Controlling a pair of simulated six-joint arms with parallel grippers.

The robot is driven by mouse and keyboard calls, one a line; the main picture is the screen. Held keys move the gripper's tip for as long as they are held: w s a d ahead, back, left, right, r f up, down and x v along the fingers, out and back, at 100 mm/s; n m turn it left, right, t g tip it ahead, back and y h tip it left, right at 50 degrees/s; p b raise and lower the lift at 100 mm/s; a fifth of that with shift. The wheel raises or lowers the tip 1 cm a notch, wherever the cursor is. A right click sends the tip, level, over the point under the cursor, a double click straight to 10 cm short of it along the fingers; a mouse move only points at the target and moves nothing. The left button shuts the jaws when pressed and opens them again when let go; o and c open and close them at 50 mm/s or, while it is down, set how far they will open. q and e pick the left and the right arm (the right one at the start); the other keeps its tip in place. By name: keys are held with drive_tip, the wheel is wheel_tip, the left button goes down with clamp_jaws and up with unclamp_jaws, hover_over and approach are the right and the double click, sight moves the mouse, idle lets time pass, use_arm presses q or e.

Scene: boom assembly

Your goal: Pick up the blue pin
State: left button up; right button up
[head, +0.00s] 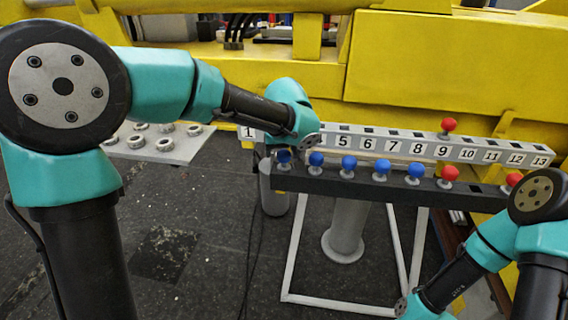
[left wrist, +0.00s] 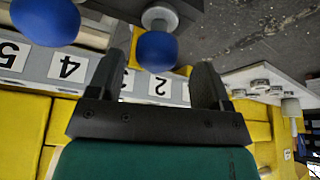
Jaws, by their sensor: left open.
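Several blue round-headed pins stand in a row on the black rail (head: 330,181) in the head view. The leftmost blue pin (head: 283,157) is beside my left wrist. In the left wrist view a blue pin (left wrist: 156,50) shows its ball head and a pale collar between the fingers of my left gripper (left wrist: 163,68). The fingers are apart, one on each side of the head; I cannot tell whether they touch it. Another blue pin (left wrist: 45,20) is at the upper left of that view. My right arm is at the lower right of the head view; its gripper is not visible.
A grey numbered rail (head: 400,147) runs behind the black rail, with a red pin (head: 449,126) near number 9. More red pins (head: 449,174) stand on the black rail's right part. A plate with several metal rings (head: 158,148) is at left. Yellow machinery (head: 450,70) fills the back.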

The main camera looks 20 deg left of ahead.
use_arm(q)
drive_tip(key=x, duration=0.4)
drive_tip(key=shift+w+d+f, duration=0.1)
drive_tip(key=shift+d+f, duration=0.05)
drive_tip(key=shift+f, duration=0.05)
drive_tip(key=c, duration=1.1)
drive_tip(key=shift+c, duration=0.2)
drive_tip(key=shift+r, duration=0.15)
wheel_tip(320, 180, up, 10)
drive_tip(key=shift+f, duration=0.1)
idle(0.6)
wheel_tip(320, 180, up, 7)
drive_tip(key=shift+r, duration=0.25)
idle(1.1)
